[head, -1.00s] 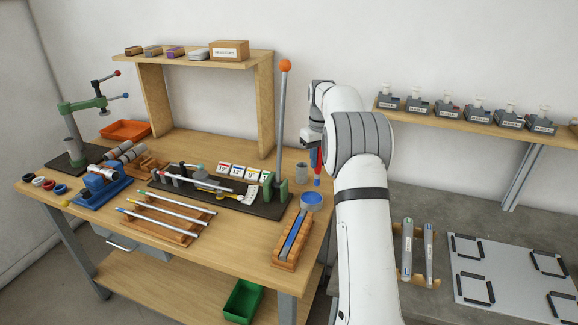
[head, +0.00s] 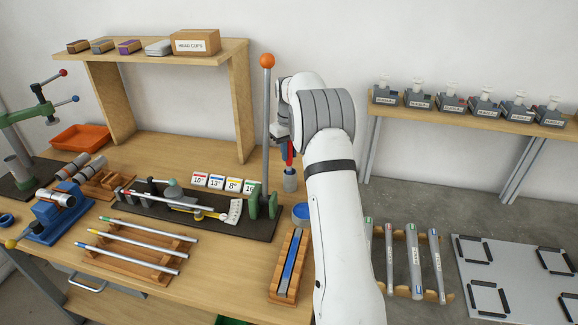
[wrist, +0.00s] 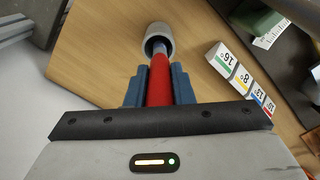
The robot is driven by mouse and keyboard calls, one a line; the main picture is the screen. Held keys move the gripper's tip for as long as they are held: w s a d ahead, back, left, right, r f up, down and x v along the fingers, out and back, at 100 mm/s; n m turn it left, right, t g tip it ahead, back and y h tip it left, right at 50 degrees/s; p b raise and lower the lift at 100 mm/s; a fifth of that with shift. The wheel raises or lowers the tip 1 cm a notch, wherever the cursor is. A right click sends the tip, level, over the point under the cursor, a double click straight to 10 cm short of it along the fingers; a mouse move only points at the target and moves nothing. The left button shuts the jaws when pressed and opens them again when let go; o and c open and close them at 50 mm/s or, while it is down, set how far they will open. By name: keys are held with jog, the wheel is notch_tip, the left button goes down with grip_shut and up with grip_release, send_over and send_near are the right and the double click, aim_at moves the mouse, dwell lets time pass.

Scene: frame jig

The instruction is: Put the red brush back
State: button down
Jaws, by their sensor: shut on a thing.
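The red brush (wrist: 159,75) is held upright between the blue fingers of my gripper (wrist: 159,88), which is shut on it. In the head view the brush (head: 290,153) shows as a red strip beside my gripper (head: 287,148). A grey cup (head: 290,181) stands on the bench right below it. In the wrist view the brush's bluish lower end lies within the mouth of the grey cup (wrist: 158,33). I cannot tell how deep it reaches. My arm hides part of the gripper.
A round pot with blue contents (head: 301,211) and a wooden tray with a blue strip (head: 288,264) stand in front of the cup. A tall lever with an orange knob (head: 267,61) rises to the left. Number cards (head: 231,185) stand beyond its base.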

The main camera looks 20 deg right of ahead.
aim_at(290, 163)
jog(key=shift+d+f, duration=0.1)
jog(key=shift+f, duration=2.35)
jog(key=c, duration=1.3)
grip_release()
jog(key=shift+o, duration=0.2)
notch_tip(290, 163, up, 8)
jog(key=shift+f+b, duration=0.1)
jog(key=shift+b, duration=0.2)
